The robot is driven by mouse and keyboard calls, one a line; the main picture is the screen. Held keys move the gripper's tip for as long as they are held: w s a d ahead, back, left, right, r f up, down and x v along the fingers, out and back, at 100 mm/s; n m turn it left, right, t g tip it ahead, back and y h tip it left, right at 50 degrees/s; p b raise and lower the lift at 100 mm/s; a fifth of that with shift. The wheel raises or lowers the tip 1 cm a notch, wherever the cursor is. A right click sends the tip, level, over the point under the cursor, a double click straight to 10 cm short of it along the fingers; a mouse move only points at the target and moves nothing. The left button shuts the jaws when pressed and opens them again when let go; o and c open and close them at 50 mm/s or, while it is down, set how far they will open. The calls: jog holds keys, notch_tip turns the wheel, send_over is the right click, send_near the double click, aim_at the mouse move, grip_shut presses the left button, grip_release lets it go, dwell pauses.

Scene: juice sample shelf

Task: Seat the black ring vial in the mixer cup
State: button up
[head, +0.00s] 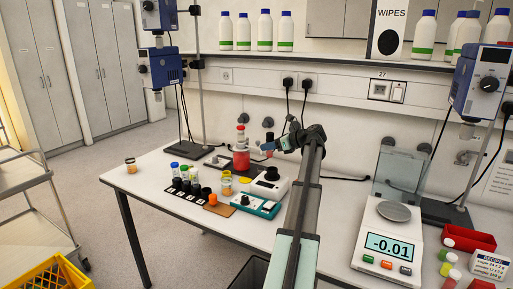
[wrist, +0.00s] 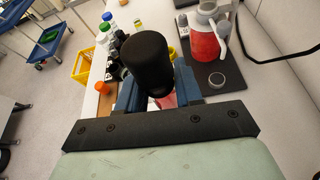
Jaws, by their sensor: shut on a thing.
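My gripper (wrist: 158,92) is shut on a vial with a large black cap (wrist: 145,60), between its two blue fingers. Some pink-red shows below the cap in the wrist view; the rest of the vial is hidden. I cannot make out a ring on it. In the head view my gripper (head: 269,146) is held above the bench, above the white mixer. The mixer's black cup (head: 270,174) faces up on top of it. The vial is apart from the cup in the head view. The cup cannot be made out in the wrist view.
A red dispenser bottle (head: 241,160) stands behind and left of the mixer. A teal device (head: 256,206) sits in front of it. Several capped vials (head: 184,172) and black holders (head: 186,187) stand to the left. A balance (head: 388,245) stands at right.

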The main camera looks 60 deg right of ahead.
aim_at(272, 153)
jog(key=shift+s+a+r+y, duration=0.1)
jog(key=shift+s+y, duration=0.05)
jog(key=shift+s, duration=0.25)
jog(key=shift+s+a+r+y, duration=0.1)
jog(key=shift+s+y, duration=0.05)
jog(key=shift+s, duration=0.25)
jog(key=shift+n, duration=0.3)
jog(key=shift+f, duration=2.2)
jog(key=shift+f, duration=2.15)
jog(key=o, duration=1)
jog(key=shift+o, duration=0.5)
jog(key=shift+d+f, duration=0.1)
jog(key=shift+f, duration=0.05)
jog(key=v, duration=1.3)
jog(key=shift+s+r, duration=0.35)
